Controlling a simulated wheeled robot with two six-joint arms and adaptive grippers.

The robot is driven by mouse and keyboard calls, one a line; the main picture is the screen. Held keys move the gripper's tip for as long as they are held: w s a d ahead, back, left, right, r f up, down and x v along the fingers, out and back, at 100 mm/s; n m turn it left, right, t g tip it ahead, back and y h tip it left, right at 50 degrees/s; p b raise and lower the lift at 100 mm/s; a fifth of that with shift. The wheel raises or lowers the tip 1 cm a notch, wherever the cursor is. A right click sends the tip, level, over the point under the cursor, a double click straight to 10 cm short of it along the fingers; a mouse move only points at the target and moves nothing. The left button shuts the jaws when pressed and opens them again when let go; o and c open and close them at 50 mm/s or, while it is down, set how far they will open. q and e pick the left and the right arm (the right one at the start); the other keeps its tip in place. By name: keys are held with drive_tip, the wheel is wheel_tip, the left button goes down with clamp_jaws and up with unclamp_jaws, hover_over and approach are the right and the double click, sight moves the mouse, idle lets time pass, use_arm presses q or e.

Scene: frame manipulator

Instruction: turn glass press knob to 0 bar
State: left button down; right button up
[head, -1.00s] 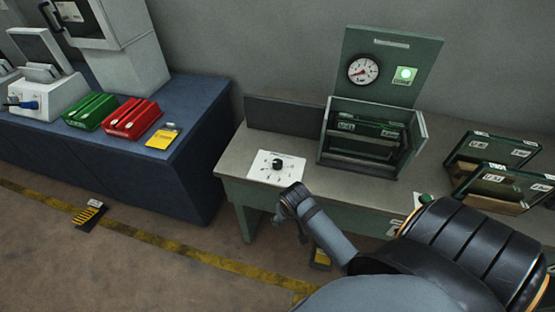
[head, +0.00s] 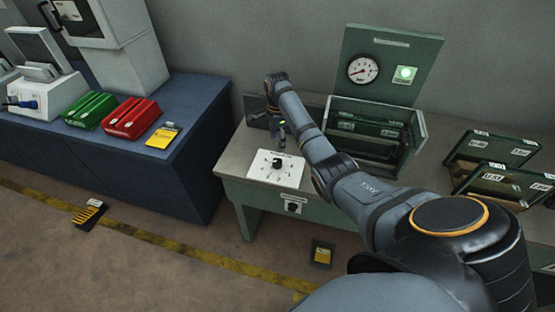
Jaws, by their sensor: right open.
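A black knob (head: 277,164) sits at the middle of a white dial plate (head: 262,174) on the left part of the green bench top. The marks around it are too small to read. The green press (head: 423,136) stands right of it, with a round white gauge (head: 362,69) with a red needle on its back panel. My right gripper (head: 281,141) points down above and just behind the knob, apart from it as far as I can see. It is open and empty; its fingers show small. My left gripper is out of view.
Green frames (head: 493,151) stand on the bench at right. A green box (head: 89,110) and a red box (head: 131,118) lie on the blue cabinet at left.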

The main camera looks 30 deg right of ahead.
sight(277, 161)
wheel_tip(277, 161, down, 11)
drive_tip(key=shift+r, duration=0.2)
drive_tip(key=shift+c, duration=0.5)
drive_tip(key=c, duration=1.1)
drive_tip(key=shift+p, duration=0.3)
